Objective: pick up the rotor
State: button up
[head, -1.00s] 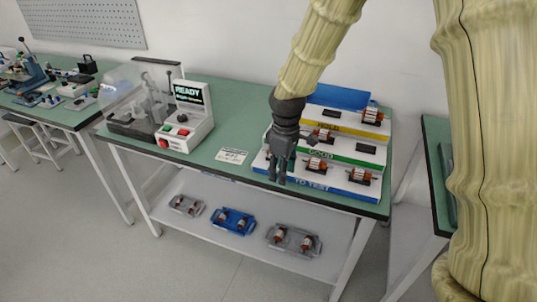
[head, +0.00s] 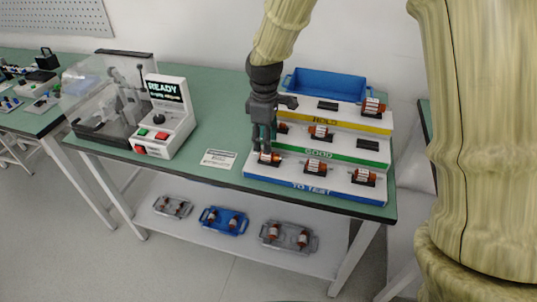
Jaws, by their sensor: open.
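Several copper-and-white rotors sit in dark cradles on a stepped rack. On the front step, marked TO TEST (head: 310,187), are a left rotor (head: 270,159), a middle rotor (head: 316,166) and a right rotor (head: 364,177). My gripper (head: 262,150) is open, pointing down, with its fingertips at the left front rotor and partly covering it. I cannot tell whether the fingers touch it. The green GOOD step holds a rotor (head: 320,131) and another (head: 283,127) partly hidden behind my gripper. The yellow HOLD step holds one rotor (head: 373,106) at its right.
A blue bin (head: 327,83) stands behind the rack. A tester reading READY (head: 166,110) with a clear cover stands to the left. A white card (head: 218,159) lies on the green bench (head: 215,120). The lower shelf carries trays, including a blue one (head: 223,220).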

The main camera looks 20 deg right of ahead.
aim_at(269, 156)
jog(key=shift+d+f+p, duration=0.2)
jog(key=shift+f+p, duration=0.35)
jog(key=shift+f, duration=2.4)
grip_shut()
